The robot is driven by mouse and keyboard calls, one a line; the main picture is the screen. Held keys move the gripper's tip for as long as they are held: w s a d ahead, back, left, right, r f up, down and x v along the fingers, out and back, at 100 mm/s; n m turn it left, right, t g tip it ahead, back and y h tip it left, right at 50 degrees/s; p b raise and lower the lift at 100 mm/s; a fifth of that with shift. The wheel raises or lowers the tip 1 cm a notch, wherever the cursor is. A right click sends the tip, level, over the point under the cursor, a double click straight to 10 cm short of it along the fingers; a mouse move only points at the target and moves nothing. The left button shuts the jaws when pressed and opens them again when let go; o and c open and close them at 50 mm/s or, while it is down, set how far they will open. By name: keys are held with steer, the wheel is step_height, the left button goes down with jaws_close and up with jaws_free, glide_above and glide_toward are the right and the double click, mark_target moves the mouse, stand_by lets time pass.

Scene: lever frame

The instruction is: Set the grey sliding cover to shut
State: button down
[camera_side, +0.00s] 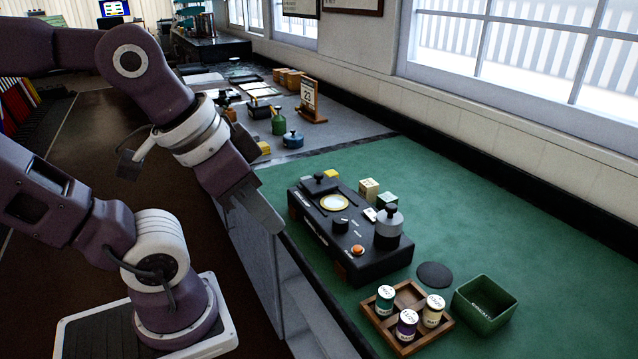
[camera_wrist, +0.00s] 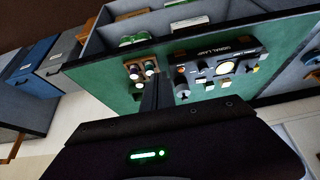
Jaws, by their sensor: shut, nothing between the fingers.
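A black signal lamp box (camera_side: 346,256) sits on the green bench top, and it also shows in the wrist view (camera_wrist: 207,83). Its round pale yellow lamp (camera_side: 334,202) is exposed; it shows bright in the wrist view (camera_wrist: 225,69). The dark grey sliding cover (camera_side: 320,185), with a small knob on top, sits beside the lamp at the box's far left end, not over the lamp. My gripper (camera_side: 278,224) is shut and empty, in the air to the left of the box and apart from it. Its fingers (camera_wrist: 156,92) show together in the wrist view.
The box also carries a grey knobbed cylinder (camera_side: 389,226), a black knob (camera_side: 340,226) and an orange button (camera_side: 357,250). A wooden tray (camera_side: 399,341) with jars and a green bin (camera_side: 485,304) stand nearer. Small blocks (camera_side: 369,189) stand behind the box. The green top is clear at right.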

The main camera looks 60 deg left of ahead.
stand_by(0.4)
steer(key=c, duration=1.9)
jaws_free()
steer(key=shift+w, duration=0.1)
steer(key=o, duration=0.7)
steer(key=w+a+r+n+g, duration=0.1)
steer(key=w+a+r, duration=0.1)
steer(key=w, duration=0.4)
steer(key=shift+a+r+n, duration=0.3)
steer(key=shift+r+n, duration=0.1)
steer(key=shift+r, duration=0.1)
steer(key=n+g, duration=0.4)
steer(key=n, duration=0.3)
glide_above(319, 174)
steer(key=f, duration=0.8)
steer(key=shift+d+f, duration=0.4)
steer(key=shift+g, duration=0.3)
steer(key=f, duration=0.4)
steer(key=a+f, duration=0.1)
steer(key=f, duration=0.2)
steer(key=shift+f, duration=0.5)
jaws_close()
